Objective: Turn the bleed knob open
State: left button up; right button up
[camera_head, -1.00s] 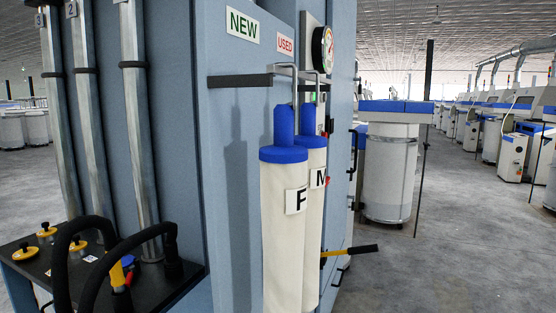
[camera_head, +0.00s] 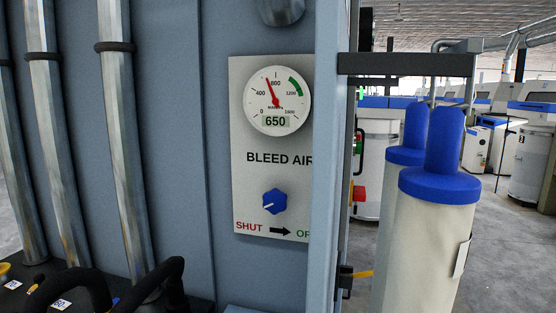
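The blue bleed knob (camera_head: 274,202) sits low on a grey panel (camera_head: 240,150) labelled BLEED AIR. The round gauge (camera_head: 277,100) above has a red needle, a green band at upper right and a display reading 650. Neither of my grippers shows in the view.
A blue cabinet edge (camera_head: 322,200) stands between. Metal pipes (camera_head: 122,150) and black hoses (camera_head: 150,280) are at left.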

aim_at(275, 200)
jog(key=k+l+u, duration=0.1)
jog(key=k, duration=0.75)
